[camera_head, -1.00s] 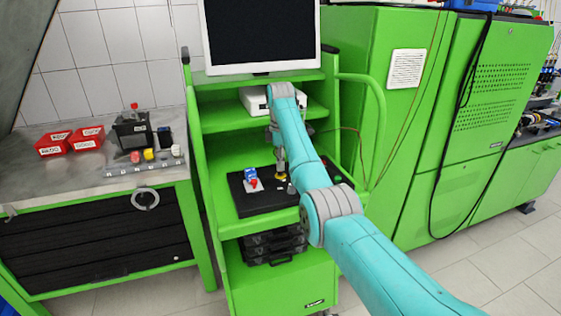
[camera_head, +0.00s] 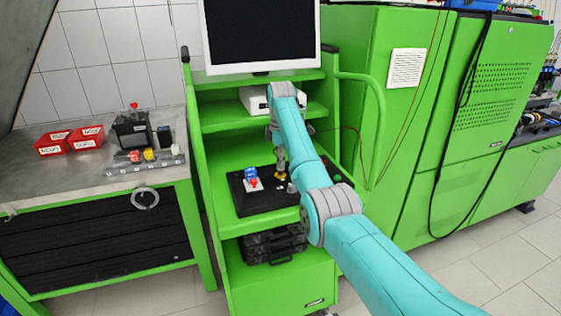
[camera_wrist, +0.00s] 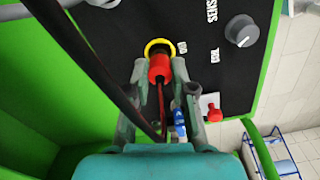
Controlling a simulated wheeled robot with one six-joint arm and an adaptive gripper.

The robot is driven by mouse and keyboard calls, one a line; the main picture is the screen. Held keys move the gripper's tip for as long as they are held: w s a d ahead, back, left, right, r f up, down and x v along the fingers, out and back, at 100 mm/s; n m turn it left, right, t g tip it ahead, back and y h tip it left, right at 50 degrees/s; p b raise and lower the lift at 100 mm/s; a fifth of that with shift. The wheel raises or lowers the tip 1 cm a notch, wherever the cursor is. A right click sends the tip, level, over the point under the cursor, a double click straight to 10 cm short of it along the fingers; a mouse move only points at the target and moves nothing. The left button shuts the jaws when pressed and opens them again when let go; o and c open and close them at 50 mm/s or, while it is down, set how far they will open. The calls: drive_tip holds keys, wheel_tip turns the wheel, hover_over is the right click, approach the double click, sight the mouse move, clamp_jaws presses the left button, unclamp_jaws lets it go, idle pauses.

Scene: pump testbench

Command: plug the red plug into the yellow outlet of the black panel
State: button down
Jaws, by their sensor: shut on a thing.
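The black panel (camera_head: 248,202) lies on the green cart's middle shelf, and its face fills the upper part of the wrist view (camera_wrist: 205,75). The yellow outlet (camera_wrist: 158,44) shows as a ring on the panel. The red plug (camera_wrist: 159,68), with a dark red cable trailing back, is between my fingertips. Its front end meets the yellow ring; how deep it sits is hidden. My gripper (camera_wrist: 159,75) is shut on the plug. In the head view my gripper (camera_head: 281,170) is over the panel, and the plug is too small to make out.
A blue-and-white switch with a red part (camera_head: 252,179) stands on the panel left of my gripper. A grey knob (camera_wrist: 241,31) sits right of the outlet. A monitor (camera_head: 262,35) is above, and the cart's side post (camera_head: 200,170) is at left.

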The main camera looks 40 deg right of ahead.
drive_tip(key=shift+f, duration=1.05)
idle(0.4)
drive_tip(key=c, duration=0.5)
unclamp_jaws()
idle(0.6)
